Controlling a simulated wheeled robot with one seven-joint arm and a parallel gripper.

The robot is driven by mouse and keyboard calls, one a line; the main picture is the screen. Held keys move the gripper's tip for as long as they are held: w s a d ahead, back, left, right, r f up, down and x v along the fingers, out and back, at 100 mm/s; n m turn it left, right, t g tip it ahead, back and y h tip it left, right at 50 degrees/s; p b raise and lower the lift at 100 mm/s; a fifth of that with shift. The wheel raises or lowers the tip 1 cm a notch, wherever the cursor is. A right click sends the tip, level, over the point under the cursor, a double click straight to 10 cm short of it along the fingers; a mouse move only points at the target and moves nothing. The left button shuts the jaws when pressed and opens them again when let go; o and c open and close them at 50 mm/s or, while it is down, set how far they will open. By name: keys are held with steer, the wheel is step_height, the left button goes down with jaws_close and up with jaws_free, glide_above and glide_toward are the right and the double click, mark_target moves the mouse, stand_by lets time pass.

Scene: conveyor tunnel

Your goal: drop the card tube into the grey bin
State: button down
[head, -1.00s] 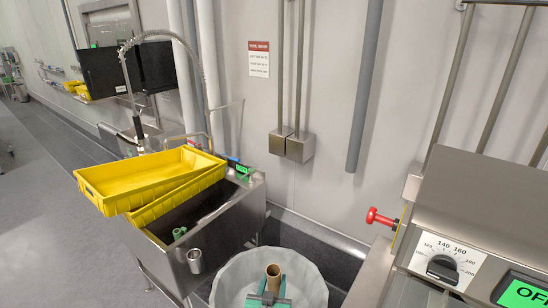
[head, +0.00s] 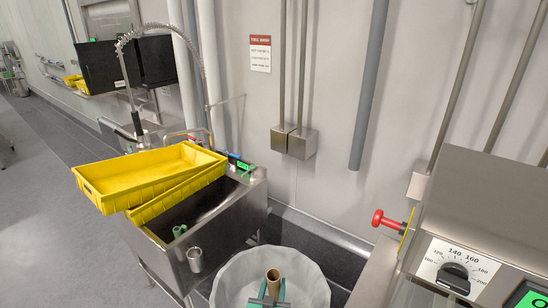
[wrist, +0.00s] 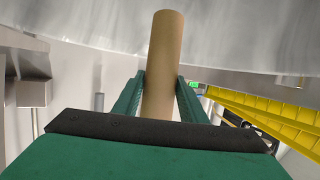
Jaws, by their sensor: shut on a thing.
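The card tube (head: 273,278) is a brown hollow cylinder, held upright at the bottom centre of the head view. My gripper (head: 268,300) is shut on it, with green fingers on either side. In the wrist view the tube (wrist: 162,70) stands between the green fingers (wrist: 160,100) and its far end reaches past them. The grey bin (head: 232,279), with a pale liner-like wall, is around the tube and gripper in the head view. The tube appears over or inside the bin's mouth; its height against the rim is unclear. The bin's bottom is hidden.
A steel sink (head: 195,235) stands left of the bin, with stacked yellow trays (head: 150,175) across it. A steel machine with a dial (head: 454,275) and a red knob (head: 385,219) stand to the right. The wall is close behind the bin.

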steer(key=shift+d, duration=0.25)
steer(key=c, duration=1)
jaws_free()
steer(key=shift+s, duration=0.1)
steer(key=shift+a, duration=0.1)
steer(key=v, duration=1)
steer(key=shift+s+a+r, duration=0.1)
steer(key=shift+s, duration=0.25)
